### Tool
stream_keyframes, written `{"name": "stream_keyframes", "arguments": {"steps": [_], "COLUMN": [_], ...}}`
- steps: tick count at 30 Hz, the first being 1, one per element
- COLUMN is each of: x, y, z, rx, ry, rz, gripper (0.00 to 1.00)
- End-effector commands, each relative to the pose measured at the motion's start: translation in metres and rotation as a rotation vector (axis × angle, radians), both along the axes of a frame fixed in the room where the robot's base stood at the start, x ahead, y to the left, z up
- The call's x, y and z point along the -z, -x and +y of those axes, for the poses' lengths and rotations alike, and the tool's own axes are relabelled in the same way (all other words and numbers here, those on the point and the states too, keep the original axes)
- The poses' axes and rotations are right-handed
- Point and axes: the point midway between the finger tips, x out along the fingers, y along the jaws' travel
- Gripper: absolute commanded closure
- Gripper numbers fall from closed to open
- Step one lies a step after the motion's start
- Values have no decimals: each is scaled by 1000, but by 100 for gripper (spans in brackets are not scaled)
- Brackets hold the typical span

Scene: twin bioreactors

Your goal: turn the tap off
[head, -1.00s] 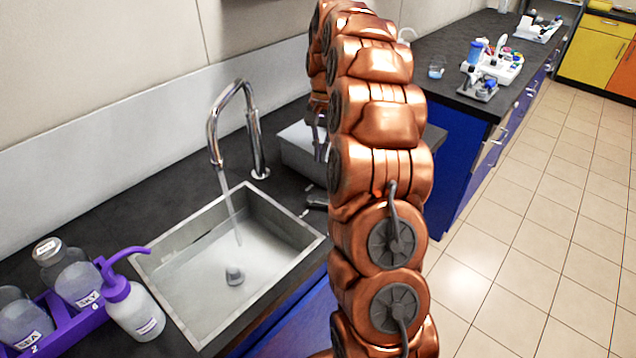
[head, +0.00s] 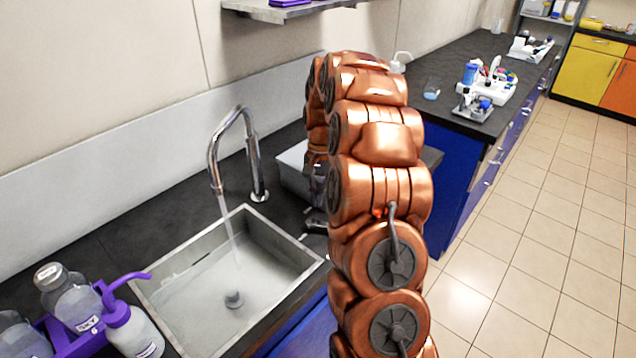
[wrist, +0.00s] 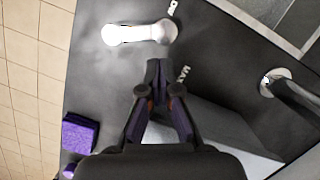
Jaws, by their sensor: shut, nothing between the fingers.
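The chrome tap (head: 232,138) arches over the sink (head: 166,300), and a stream of water runs from its spout into the basin. In the wrist view the tap's round base (wrist: 272,80) is at the right. A shiny pale lever (wrist: 140,32) lies flat on the dark counter, ahead of my gripper. My gripper (wrist: 157,64) is shut and empty, with its tips just below the lever in the picture; I cannot tell whether they touch it. A small white label sits by each side of the lever area. In the head view my arm hides most of my gripper.
A grey box (wrist: 215,130) stands beside my gripper, close to its right. A purple sponge (wrist: 78,134) lies to the left near the counter edge. In the head view, a purple-topped wash bottle (head: 132,328) and bottles (head: 68,297) stand left of the sink.

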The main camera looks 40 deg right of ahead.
Motion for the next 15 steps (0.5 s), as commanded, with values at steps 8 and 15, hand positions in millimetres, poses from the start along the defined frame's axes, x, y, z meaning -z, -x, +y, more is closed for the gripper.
{"name": "stream_keyframes", "arguments": {"steps": [8, 15], "x": [28, 36], "y": [6, 6], "z": [6, 7], "rx": [0, 0], "ry": [-2, 1], "rz": [4, -2], "gripper": [100, 100]}}
